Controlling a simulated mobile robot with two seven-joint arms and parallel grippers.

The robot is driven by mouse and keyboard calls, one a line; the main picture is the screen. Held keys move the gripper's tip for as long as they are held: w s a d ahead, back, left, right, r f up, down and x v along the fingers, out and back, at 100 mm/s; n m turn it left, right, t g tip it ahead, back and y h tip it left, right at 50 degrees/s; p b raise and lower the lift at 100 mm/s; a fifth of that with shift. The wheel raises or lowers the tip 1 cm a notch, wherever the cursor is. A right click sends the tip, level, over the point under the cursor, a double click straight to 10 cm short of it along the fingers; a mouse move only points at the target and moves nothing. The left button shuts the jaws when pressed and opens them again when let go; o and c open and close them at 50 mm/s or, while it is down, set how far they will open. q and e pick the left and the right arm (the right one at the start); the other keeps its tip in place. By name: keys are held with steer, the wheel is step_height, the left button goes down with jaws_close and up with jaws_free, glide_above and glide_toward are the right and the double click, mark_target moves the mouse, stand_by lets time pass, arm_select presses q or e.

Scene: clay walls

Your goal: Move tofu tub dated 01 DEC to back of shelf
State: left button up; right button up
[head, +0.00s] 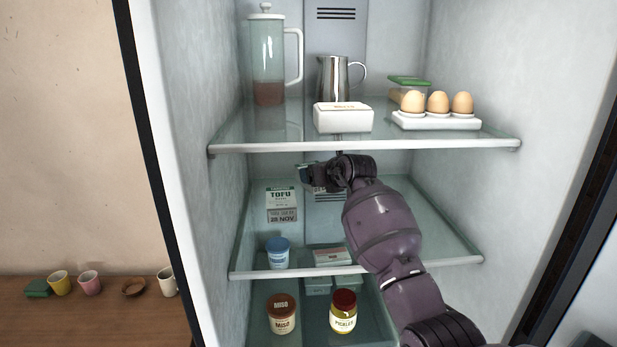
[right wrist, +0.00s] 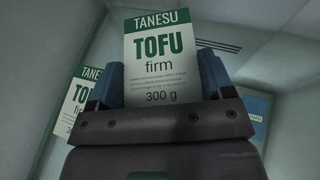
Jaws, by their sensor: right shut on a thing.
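My right gripper (head: 318,172) reaches into the middle shelf level, toward the back. In the right wrist view its blue fingers (right wrist: 163,78) are shut on a white and green tofu tub (right wrist: 160,48) labelled TANESU TOFU firm 300 g. My gripper and arm mostly hide this tub in the head view. Another tofu tub (head: 281,197) stands at the left of the middle shelf (head: 420,225); it also shows left of the held one in the right wrist view (right wrist: 75,105). I cannot read a date on the held tub. My left gripper is not in view.
A blue-lidded tub (head: 277,252) and a flat white pack (head: 332,257) sit at the middle shelf's front. The shelf's right side looks clear. The upper shelf (head: 365,144) holds a jug, a metal pitcher, a white tub and eggs. Miso (head: 282,315) and pickles (head: 343,312) stand below.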

steer(key=shift+w+a+r, duration=0.1)
steer(key=shift+w+a, duration=0.3)
steer(key=shift+w, duration=0.55)
steer(key=shift+w+a+f, duration=0.1)
steer(key=shift+w+a, duration=0.3)
steer(key=shift+w, duration=0.55)
steer(key=shift+w+a+r, duration=0.1)
steer(key=shift+w+a, duration=0.3)
steer(key=shift+w, duration=0.55)
steer(key=shift+f, duration=1.8)
steer(key=o, duration=0.8)
steer(key=shift+f, duration=0.2)
steer(key=shift+o, duration=0.2)
